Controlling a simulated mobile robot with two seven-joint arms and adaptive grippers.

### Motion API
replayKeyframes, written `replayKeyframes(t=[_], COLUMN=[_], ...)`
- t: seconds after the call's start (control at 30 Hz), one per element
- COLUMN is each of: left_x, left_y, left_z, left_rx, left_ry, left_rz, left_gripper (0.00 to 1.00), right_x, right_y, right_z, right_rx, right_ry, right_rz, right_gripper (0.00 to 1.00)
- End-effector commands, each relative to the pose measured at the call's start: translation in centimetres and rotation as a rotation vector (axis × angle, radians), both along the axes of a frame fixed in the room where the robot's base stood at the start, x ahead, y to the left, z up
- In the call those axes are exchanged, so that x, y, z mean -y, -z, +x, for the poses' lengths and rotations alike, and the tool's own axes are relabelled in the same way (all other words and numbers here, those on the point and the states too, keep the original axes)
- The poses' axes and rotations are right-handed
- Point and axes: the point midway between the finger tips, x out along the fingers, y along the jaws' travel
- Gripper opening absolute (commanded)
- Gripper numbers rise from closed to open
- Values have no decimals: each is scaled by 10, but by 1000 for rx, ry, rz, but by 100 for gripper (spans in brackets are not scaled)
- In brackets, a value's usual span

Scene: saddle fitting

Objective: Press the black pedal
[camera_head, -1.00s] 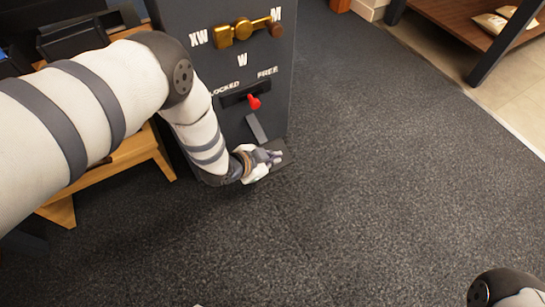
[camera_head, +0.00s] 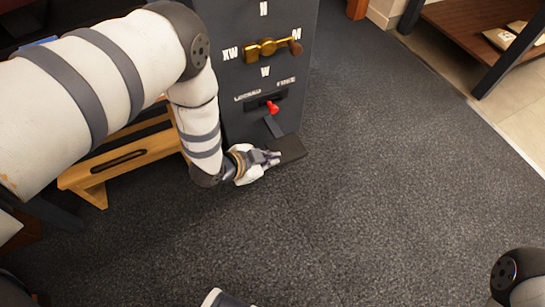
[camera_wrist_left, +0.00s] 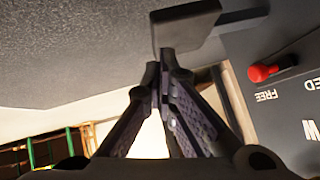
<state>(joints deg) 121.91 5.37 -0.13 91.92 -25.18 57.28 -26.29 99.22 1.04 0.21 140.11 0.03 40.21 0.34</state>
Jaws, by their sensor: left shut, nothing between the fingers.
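The black pedal (camera_head: 290,148) is a flat plate sticking out low at the front of the dark grey cabinet (camera_head: 245,100), on a sloping grey arm. It also shows at the top of the left wrist view (camera_wrist_left: 187,27). My left gripper (camera_head: 276,157) is shut and empty, with its fingertips at the pedal's left edge. In the left wrist view the closed fingertips (camera_wrist_left: 167,57) meet the outline of the pedal's near edge. I cannot tell whether they touch it. My right gripper is not in view.
A red-knobbed lever (camera_head: 272,107) sits in a slot above the pedal, labelled LOCKED and FREE. A brass selector handle (camera_head: 268,47) is higher up. A wooden stool (camera_head: 125,160) stands left of the cabinet. The dark carpet (camera_head: 370,200) to the right is clear.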

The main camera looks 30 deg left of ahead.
Motion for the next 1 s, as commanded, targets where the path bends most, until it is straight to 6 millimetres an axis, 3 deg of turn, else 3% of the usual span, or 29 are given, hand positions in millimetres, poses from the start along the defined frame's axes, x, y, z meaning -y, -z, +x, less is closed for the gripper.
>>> replayKeyframes(t=[0.4,0.57,0.7,1.0], left_x=[-1,-16,-27,-30], left_y=[-2,-41,-70,-76], left_z=[3,22,25,23], left_rx=[0,-68,-150,-176], left_ry=[0,6,5,3], left_rz=[-5,-120,-195,-212], left_gripper=[0,0,0,0], right_x=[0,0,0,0], right_y=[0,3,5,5], right_z=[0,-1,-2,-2], right_rx=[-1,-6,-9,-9], right_ry=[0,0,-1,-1], right_rz=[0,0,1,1], right_gripper=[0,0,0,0])
